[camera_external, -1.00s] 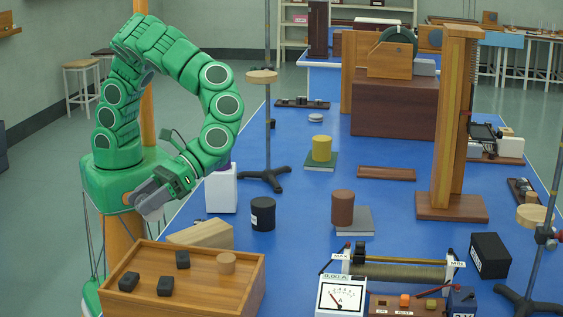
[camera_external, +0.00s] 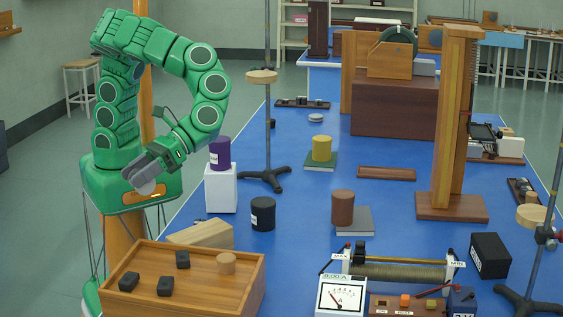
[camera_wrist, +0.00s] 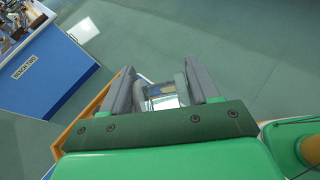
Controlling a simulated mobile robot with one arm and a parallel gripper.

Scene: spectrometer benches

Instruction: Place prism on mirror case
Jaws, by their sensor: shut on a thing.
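My gripper (camera_external: 147,184) is at the left in the external view, raised beside the bench, above and behind the wooden tray. In the wrist view my gripper (camera_wrist: 159,80) is shut on a clear, glassy prism (camera_wrist: 163,98) between its two grey fingers. The prism also shows as a small pale piece at the fingertips in the external view (camera_external: 148,189). Its far side is hidden by the fingers and palm. I cannot tell which object is the mirror case; no label names it.
A wooden tray (camera_external: 248,277) with black blocks and a wooden cylinder stands at the front left. A purple cylinder (camera_external: 220,152) on a white block (camera_external: 221,190), a black cylinder (camera_external: 263,214) and a stand (camera_external: 268,130) are right of my gripper. A flat brown board (camera_external: 387,174) lies mid-bench.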

